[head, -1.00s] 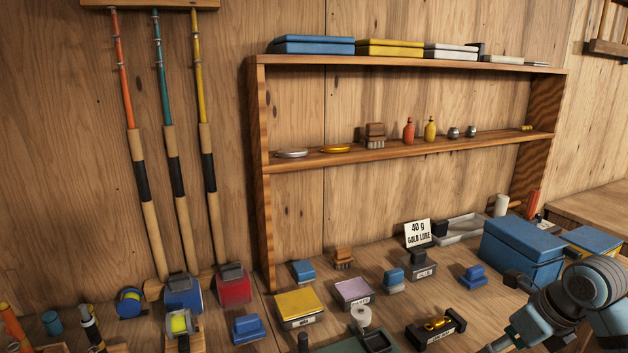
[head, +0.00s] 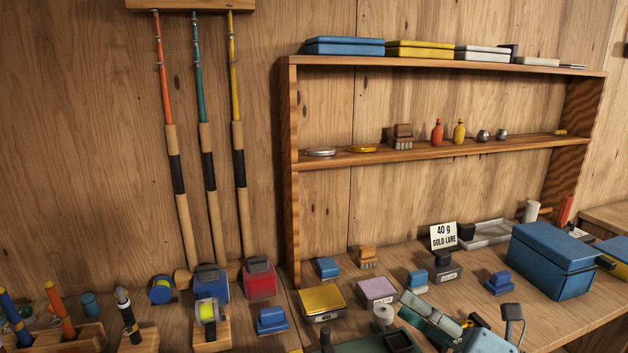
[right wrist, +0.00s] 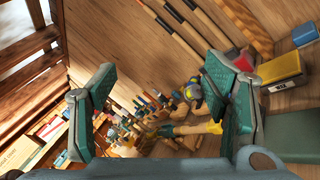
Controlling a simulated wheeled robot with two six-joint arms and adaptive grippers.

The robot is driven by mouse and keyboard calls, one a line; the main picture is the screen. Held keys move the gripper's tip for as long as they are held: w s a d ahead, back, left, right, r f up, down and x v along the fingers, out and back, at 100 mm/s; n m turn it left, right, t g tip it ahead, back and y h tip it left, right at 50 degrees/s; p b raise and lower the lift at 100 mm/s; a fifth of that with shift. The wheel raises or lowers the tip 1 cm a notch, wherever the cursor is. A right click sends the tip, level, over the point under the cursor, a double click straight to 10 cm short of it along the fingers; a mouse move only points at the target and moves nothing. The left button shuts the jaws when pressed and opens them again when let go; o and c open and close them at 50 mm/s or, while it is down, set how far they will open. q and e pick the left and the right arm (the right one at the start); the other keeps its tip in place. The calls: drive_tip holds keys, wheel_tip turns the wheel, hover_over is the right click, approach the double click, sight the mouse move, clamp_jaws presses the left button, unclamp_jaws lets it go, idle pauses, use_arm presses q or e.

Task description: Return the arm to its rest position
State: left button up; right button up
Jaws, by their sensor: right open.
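My right gripper (head: 462,318) is at the lower right of the head view, above the bench. In the right wrist view my right gripper (right wrist: 163,105) has its two green-padded fingers wide apart, with nothing between them. A sign reading "40 g GOLD LURE" (head: 443,237) stands at the back of the bench. A small gold patch (head: 466,323) shows beside the gripper, which largely hides the dark holder there. My left gripper is not in view.
A blue box (head: 550,262) stands to the right of the gripper. Small tackle items and a yellow-topped box (head: 321,302) crowd the bench. A wooden shelf unit (head: 291,160) stands behind, with rods (head: 209,180) to its left.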

drive_tip(key=d+f+m+t+h, duration=0.3)
drive_tip(key=d+m+t+h, duration=0.7)
drive_tip(key=m+h, duration=0.95)
drive_tip(key=s+d+f+m+g, duration=0.3)
drive_tip(key=d+f+m+g, duration=0.25)
drive_tip(key=f+m, duration=0.35)
drive_tip(key=s+f+m+g, duration=0.5)
drive_tip(key=s+f+g, duration=0.15)
drive_tip(key=f, duration=0.45)
drive_tip(key=s+a+f+m+g+y, duration=0.1)
drive_tip(key=s+a+f+g+y, duration=0.1)
drive_tip(key=s+a+f+g, duration=0.45)
drive_tip(key=s+a+f+m+g+y, duration=0.1)
drive_tip(key=s+f, duration=0.3)
drive_tip(key=s, duration=0.5)
wheel_tip(320, 180, down, 22)
drive_tip(key=s+d+g, duration=0.2)
drive_tip(key=s, duration=0.1)
drive_tip(key=s+d+f, duration=0.1)
drive_tip(key=s+f, duration=0.9)
drive_tip(key=s, duration=0.2)
drive_tip(key=shift+s, duration=0.25)
